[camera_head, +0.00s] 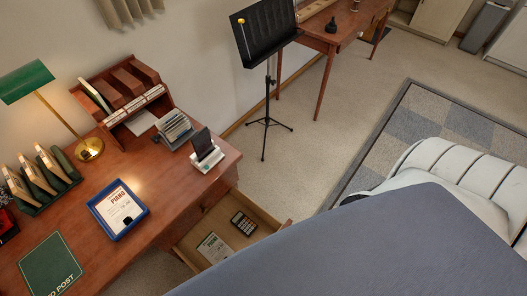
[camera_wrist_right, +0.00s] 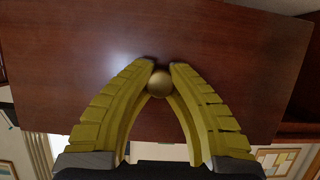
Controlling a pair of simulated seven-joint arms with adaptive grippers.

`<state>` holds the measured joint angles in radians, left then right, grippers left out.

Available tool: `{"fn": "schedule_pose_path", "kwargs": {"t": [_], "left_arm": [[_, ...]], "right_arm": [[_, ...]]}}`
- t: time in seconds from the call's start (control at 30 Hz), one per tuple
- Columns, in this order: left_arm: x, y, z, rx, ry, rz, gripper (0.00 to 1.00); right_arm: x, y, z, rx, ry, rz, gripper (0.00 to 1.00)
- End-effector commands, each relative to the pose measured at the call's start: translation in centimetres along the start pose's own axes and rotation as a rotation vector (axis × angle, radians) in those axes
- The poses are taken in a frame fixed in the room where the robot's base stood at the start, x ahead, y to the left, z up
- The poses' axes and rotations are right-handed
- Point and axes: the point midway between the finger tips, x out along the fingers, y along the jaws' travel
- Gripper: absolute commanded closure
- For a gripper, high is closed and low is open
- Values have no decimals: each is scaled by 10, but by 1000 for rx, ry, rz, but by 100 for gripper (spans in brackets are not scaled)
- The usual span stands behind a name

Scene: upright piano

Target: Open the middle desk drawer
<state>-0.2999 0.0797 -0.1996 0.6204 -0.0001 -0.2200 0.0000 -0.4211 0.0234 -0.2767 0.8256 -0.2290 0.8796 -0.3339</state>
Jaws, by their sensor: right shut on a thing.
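The wooden desk (camera_head: 152,180) fills the left of the head view. A drawer (camera_head: 258,217) stands pulled out from under its right end, with a booklet (camera_head: 213,248) and a dark calculator (camera_head: 243,223) inside. In the right wrist view, a reddish-brown wooden drawer front (camera_wrist_right: 215,50) faces the camera with a round brass knob (camera_wrist_right: 159,84). My right gripper (camera_wrist_right: 161,66) has its yellow fingers on both sides of the knob and is shut on it. In the head view my right gripper is hidden. My left gripper is in neither view.
The desktop holds a blue tray (camera_head: 101,222) with a paper, a green-shaded lamp (camera_head: 26,80), a wooden organizer (camera_head: 128,88) and a phone on a stand (camera_head: 205,152). A music stand (camera_head: 266,90) stands beyond on open carpet. A large grey-blue surface covers the lower right.

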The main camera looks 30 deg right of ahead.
Motion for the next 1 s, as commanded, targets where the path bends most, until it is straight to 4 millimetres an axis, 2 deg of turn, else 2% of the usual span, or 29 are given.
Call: {"fn": "schedule_pose_path", "kwargs": {"t": [0.03, 0.43, 0.47, 0.73, 1.0], "left_arm": [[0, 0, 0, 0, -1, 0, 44], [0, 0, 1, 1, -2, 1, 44], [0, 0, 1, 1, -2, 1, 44], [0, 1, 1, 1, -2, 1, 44], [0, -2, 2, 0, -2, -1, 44]], "right_arm": [[3, -1, -7, 5, 21, 0, 100], [2, -1, -7, 5, 21, -2, 100], [2, -1, -7, 5, 22, -2, 83], [0, -1, -4, 3, 14, -2, 51], [-2, 0, -2, 2, 10, -2, 51]]}}
